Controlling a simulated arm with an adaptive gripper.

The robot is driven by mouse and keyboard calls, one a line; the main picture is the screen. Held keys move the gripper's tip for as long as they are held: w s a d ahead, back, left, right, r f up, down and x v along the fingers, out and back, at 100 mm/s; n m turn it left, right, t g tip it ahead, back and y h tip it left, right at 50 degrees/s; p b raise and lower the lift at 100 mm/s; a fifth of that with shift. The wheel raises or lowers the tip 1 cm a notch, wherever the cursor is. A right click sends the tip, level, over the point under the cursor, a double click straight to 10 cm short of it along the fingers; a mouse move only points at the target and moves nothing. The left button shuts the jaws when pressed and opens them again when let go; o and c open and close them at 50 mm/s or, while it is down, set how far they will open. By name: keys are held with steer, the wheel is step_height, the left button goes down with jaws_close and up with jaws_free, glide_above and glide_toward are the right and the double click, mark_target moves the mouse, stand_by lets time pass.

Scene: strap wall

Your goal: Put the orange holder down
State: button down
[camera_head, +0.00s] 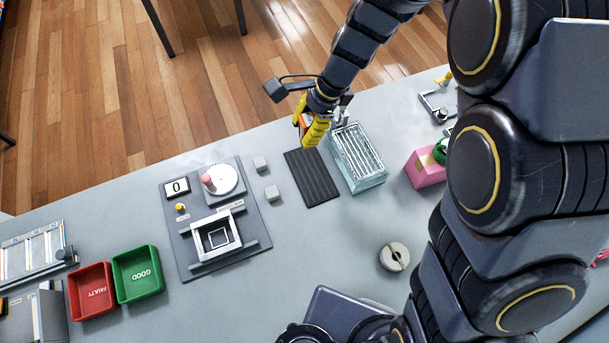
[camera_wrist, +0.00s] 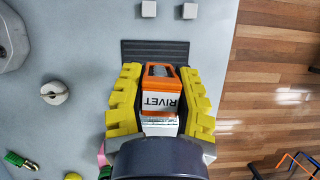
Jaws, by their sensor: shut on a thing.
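The orange holder (camera_wrist: 159,91) sits between the yellow fingers of my gripper (camera_wrist: 160,98), with a white label reading RIVET facing the wrist camera. My gripper is shut on it. In the head view, my gripper (camera_head: 312,127) is over the far end of a dark ribbed mat (camera_head: 314,180), and only a bit of the orange holder (camera_head: 300,117) shows beside the yellow fingers. In the wrist view the mat (camera_wrist: 155,47) shows beyond the holder. I cannot tell whether the holder touches the mat or hangs above it.
A clear ribbed box (camera_head: 372,182) stands right beside the mat. Two small grey cubes (camera_head: 265,177) lie to its left, near a fixture plate with a scale (camera_head: 226,180). Green (camera_head: 139,272) and red trays (camera_head: 91,290) stand at left. A round slotted piece (camera_head: 394,257) lies nearer, with free table around it.

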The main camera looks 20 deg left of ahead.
steer(key=shift+s+a+n, duration=0.25)
steer(key=shift+s+n, duration=0.25)
steer(key=shift+s, duration=0.35)
steer(key=shift+w+f, duration=0.2)
steer(key=shift+f, duration=6.9)
steer(key=c, duration=0.8)
jaws_free()
steer(key=shift+f, duration=0.1)
steer(key=shift+c, duration=0.2)
steer(key=v, duration=1.2)
